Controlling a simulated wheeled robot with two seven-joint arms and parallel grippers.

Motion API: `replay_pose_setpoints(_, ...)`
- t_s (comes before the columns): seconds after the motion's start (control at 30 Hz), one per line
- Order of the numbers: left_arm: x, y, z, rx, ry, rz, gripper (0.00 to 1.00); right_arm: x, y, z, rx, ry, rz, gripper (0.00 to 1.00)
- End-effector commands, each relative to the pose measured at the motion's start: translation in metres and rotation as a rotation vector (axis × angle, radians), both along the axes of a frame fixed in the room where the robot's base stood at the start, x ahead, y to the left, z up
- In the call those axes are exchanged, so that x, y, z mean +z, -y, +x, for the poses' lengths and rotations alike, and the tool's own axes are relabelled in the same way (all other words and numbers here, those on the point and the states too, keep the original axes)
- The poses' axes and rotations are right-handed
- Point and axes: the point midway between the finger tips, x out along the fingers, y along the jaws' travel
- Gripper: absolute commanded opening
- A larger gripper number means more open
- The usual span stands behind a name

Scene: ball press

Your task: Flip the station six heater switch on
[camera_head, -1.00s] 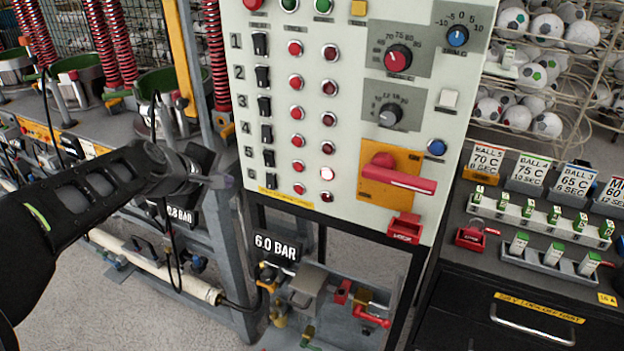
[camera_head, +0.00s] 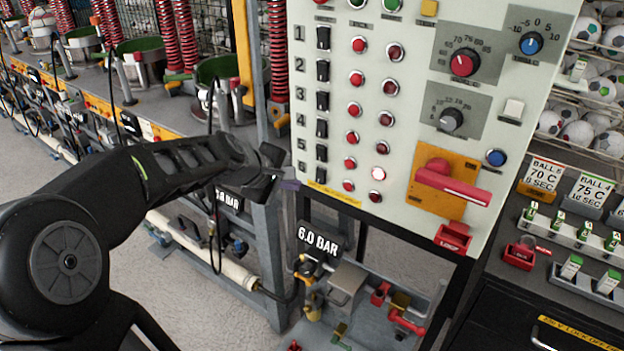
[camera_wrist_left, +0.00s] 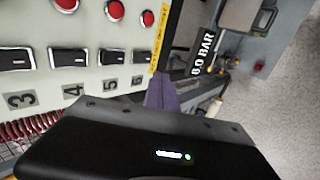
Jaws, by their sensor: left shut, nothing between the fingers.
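The station six heater switch (camera_head: 320,172) is the lowest black rocker in the switch column of the pale control panel (camera_head: 410,150). It also shows in the left wrist view (camera_wrist_left: 140,57), above its number 6. Its rocker position is too small to tell. My left gripper (camera_head: 290,184) is shut and empty, just left of and slightly below that switch, near the panel's lower left edge. In the left wrist view its purple fingertips (camera_wrist_left: 160,90) are below and right of the switch, seemingly apart from it. My right gripper is not in view.
Several other switches, including switch five (camera_head: 321,152), stand directly above. Red buttons and lamps lie to the right; one lamp (camera_head: 381,175) glows. A red-handled rotary switch (camera_head: 450,187) is further right. A grey post (camera_head: 270,200) and 6.0 BAR sign (camera_head: 318,241) are close to the gripper.

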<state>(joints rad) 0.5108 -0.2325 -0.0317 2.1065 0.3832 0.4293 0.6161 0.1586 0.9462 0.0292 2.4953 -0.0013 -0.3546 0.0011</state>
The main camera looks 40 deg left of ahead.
Motion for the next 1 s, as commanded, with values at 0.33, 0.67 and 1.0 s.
replay_pose_setpoints(0.33, -0.037, 0.000, 0.054, -0.001, -0.002, -0.001, 0.00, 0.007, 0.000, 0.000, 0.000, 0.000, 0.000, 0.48)
replay_pose_setpoints(0.67, -0.042, -0.001, 0.079, -0.001, 0.000, -0.001, 0.00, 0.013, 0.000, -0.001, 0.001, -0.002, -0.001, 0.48)
replay_pose_setpoints(1.0, -0.044, -0.001, 0.081, -0.001, 0.000, -0.001, 0.00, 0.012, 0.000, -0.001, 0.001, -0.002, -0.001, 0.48)
